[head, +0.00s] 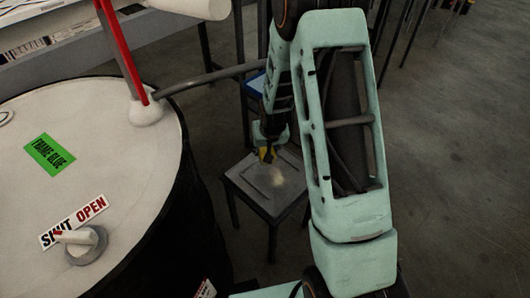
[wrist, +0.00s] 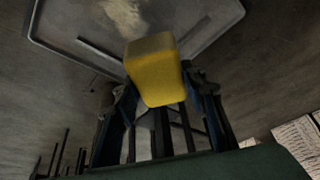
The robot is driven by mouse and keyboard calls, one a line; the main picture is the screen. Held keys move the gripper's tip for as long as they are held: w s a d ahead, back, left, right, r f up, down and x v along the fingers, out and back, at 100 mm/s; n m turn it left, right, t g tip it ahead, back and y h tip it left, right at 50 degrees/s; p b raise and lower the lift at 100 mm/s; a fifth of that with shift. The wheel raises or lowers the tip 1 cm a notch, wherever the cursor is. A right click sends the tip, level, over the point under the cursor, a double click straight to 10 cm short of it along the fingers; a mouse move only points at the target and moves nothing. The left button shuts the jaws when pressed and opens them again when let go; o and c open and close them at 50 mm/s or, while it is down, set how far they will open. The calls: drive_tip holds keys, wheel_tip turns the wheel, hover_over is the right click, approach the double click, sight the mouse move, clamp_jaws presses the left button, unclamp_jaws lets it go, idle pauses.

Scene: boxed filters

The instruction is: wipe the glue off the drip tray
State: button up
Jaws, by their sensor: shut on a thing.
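The drip tray (head: 256,182) is a grey square tray on a dark-legged stand, right of the large drum. A pale glue smear (head: 276,179) lies on it, and the smear also shows in the wrist view (wrist: 122,14). My gripper (head: 268,148) is over the back part of the tray. It is shut on a yellow block, likely a sponge (wrist: 157,78), which sits between the fingers. The tray's rim (wrist: 60,50) shows behind the sponge in the wrist view. I cannot tell whether the sponge touches the tray.
A drum (head: 100,150) labelled frame glue stands at left, with a shut/open valve knob (head: 85,246) on its white top. A dark hose (head: 210,76) runs from the drum behind my arm. A grey bench (head: 60,50) is at the back left.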

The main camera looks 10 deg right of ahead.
drive_tip(key=shift+w+f, duration=0.15)
drive_tip(key=shift+f, duration=0.25)
drive_tip(key=b, duration=0.4)
hover_over(267, 170)
drive_tip(key=shift+a+f, duration=0.2)
drive_tip(key=shift+f, duration=2.6)
drive_tip(key=shift+f, duration=0.45)
